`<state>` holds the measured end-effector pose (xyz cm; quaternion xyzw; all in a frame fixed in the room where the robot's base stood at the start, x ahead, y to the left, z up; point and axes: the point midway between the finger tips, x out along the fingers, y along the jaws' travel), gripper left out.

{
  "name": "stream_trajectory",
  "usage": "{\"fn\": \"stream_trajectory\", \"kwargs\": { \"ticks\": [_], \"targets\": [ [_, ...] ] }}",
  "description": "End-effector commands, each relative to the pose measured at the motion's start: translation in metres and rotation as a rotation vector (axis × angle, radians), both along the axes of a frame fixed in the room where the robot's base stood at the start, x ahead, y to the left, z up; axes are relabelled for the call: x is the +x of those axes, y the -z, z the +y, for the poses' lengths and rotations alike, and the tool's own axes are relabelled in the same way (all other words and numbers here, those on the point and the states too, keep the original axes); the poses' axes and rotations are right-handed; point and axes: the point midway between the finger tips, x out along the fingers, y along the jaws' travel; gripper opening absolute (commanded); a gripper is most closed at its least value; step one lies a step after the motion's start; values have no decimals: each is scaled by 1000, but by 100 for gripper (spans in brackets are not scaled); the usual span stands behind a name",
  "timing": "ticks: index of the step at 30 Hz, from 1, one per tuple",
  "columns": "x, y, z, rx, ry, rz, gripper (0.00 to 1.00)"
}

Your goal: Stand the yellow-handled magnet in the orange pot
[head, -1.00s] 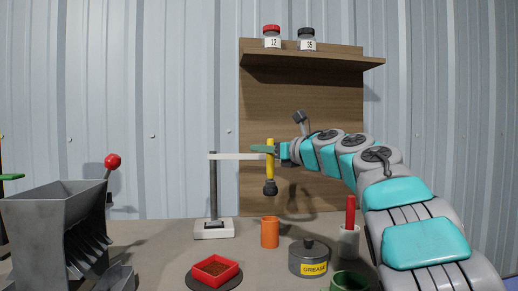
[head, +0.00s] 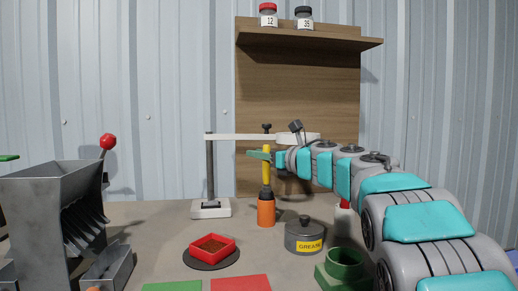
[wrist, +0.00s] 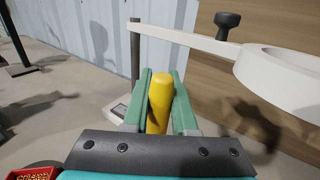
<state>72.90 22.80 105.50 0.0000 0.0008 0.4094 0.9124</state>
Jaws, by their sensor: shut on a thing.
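The yellow-handled magnet (head: 266,170) is upright, and its dark lower end meets the mouth of the orange pot (head: 266,213). How deep the end sits inside the pot cannot be told. My gripper (head: 264,154) is shut on the yellow handle, above the pot. In the wrist view the yellow handle (wrist: 160,101) stands between the green fingers of my gripper (wrist: 159,100). The pot is hidden in the wrist view.
A stand (head: 210,208) with a white arm and ring is close behind my gripper. A grey grease tin (head: 303,236) is right of the pot. A red tray (head: 212,248) with brown contents is in front left. A green pot (head: 345,263) is front right.

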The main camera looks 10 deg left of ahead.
Motion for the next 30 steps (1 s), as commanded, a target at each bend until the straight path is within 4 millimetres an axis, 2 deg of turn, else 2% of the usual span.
{"fn": "stream_trajectory", "kwargs": {
  "ticks": [15, 30],
  "targets": [
    [0, 38, 0, -1, 1, -1, 0],
    [0, 46, 0, -1, 0, -1, 0]
  ]
}}
